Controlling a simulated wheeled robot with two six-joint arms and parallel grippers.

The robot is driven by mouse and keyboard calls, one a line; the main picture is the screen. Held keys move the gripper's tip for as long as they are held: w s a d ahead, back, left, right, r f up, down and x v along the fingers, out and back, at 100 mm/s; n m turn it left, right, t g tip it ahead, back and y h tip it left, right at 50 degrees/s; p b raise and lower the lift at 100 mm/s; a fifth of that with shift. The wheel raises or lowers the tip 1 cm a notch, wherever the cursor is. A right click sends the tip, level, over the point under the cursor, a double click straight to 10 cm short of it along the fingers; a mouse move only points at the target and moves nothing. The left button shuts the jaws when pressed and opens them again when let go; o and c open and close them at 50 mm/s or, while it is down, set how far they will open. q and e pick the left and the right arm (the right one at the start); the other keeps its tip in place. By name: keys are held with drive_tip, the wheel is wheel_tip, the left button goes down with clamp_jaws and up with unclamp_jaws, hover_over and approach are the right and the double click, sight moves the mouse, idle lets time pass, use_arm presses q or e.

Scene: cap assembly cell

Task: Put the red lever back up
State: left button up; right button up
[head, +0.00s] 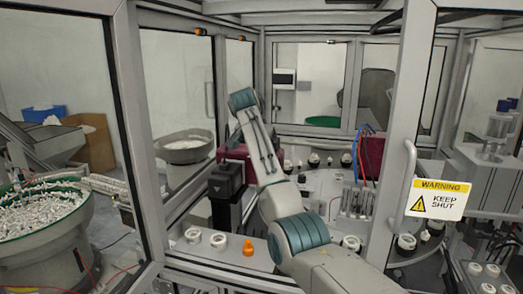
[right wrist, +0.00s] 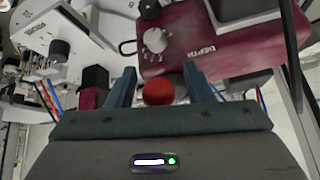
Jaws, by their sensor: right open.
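The red lever shows in the right wrist view as a round red knob (right wrist: 159,92); its shaft is hidden, so I cannot tell its tilt. A maroon housing (right wrist: 225,45) with a silver dial lies just beyond it. My right gripper (right wrist: 159,70) is open, with one blue-grey finger on each side of the red knob and visible gaps between. In the head view my right arm reaches up and left into the cell, its gripper and the lever hidden. My left gripper is not in view.
In the head view a maroon unit (head: 372,155) stands right of my arm and a black block (head: 226,182) left of it. An orange piece (head: 247,248) and several white caps sit at the front. A door frame with a warning sign (head: 438,199) stands close on the right.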

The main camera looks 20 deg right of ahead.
drive_tip(key=shift+s+a+r+b, duration=0.25)
drive_tip(key=shift+r+b, duration=0.15)
drive_tip(key=shift+b, duration=0.15)
drive_tip(key=b+v, duration=0.4)
drive_tip(key=v, duration=0.6)
drive_tip(key=shift+w+d, duration=0.1)
